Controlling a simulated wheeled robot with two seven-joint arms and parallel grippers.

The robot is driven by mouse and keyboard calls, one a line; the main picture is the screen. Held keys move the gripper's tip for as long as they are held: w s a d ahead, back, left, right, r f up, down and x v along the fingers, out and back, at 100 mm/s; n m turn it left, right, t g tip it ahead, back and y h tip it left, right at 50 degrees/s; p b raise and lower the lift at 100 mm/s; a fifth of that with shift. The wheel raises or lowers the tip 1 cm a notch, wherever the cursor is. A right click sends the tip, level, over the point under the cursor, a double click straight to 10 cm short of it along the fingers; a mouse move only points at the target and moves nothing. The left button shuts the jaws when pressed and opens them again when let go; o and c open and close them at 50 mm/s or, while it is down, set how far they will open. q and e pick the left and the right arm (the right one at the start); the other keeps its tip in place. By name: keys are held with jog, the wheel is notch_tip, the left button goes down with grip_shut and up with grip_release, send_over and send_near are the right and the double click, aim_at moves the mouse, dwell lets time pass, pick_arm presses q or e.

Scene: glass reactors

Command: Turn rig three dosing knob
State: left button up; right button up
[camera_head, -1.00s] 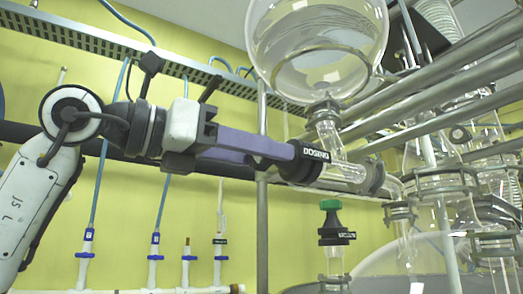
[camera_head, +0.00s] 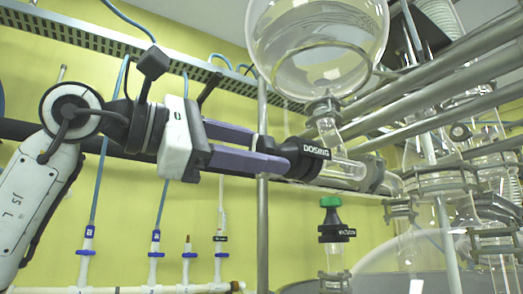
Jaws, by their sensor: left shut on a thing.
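The dosing knob (camera_head: 303,160) is a black round knob with a white "DOSING" label, on the left end of a horizontal glass valve body (camera_head: 342,170) under a round glass flask (camera_head: 318,45). My left gripper (camera_head: 285,155) comes in from the left. Its two purple fingers are shut on the knob, one above and one below in the picture. The label faces the camera and tilts slightly down to the right. My right gripper is not in view.
A green-topped black valve (camera_head: 331,222) stands below the knob. Metal rails (camera_head: 440,85) and clamped glassware (camera_head: 440,182) crowd the right. A vertical steel post (camera_head: 262,220) passes close to my fingers. White pipes with blue-banded valves (camera_head: 155,258) line the yellow wall.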

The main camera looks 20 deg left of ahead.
pick_arm(q)
jog(key=shift+f+m, duration=0.2)
jog(key=shift+m, duration=0.4)
jog(key=o, duration=1.1)
jog(key=shift+r, duration=0.1)
jog(key=shift+c, duration=0.2)
jog(key=b+v, duration=0.2)
jog(key=v, duration=0.8)
jog(key=shift+a, duration=0.2)
jog(key=shift+d, duration=0.1)
jog(key=p+x, duration=0.2)
jog(key=x, duration=0.8)
jog(key=shift+d+r, duration=0.1)
